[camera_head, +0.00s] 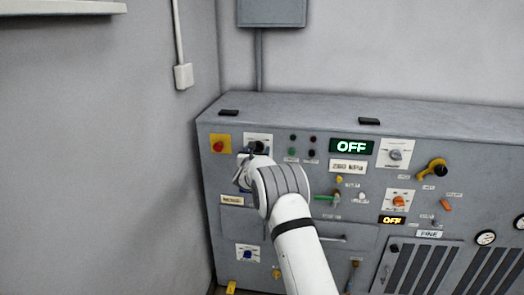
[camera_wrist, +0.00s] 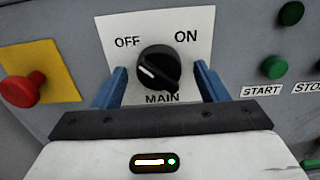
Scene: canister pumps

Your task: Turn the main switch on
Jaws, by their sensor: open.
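The main switch is a round black knob (camera_wrist: 158,70) on a white plate (camera_wrist: 185,24). The plate reads OFF at upper left, ON at upper right and MAIN below. The knob's white mark is on its left side, toward OFF. My gripper (camera_wrist: 161,72) is open, with one blue finger on each side of the knob. Gaps show between the fingers and the knob; I cannot tell whether the tips reach its depth. In the head view my gripper (camera_head: 246,168) is at the panel's upper left and partly covers the switch plate (camera_head: 258,138).
A red button on a yellow plate (camera_wrist: 58,72) is close left of the switch. The green START button (camera_wrist: 274,67) is close right. The grey cabinet (camera_head: 330,108) carries a lit green OFF display (camera_head: 352,147), an orange OFF display (camera_head: 391,219) and several other knobs and handles.

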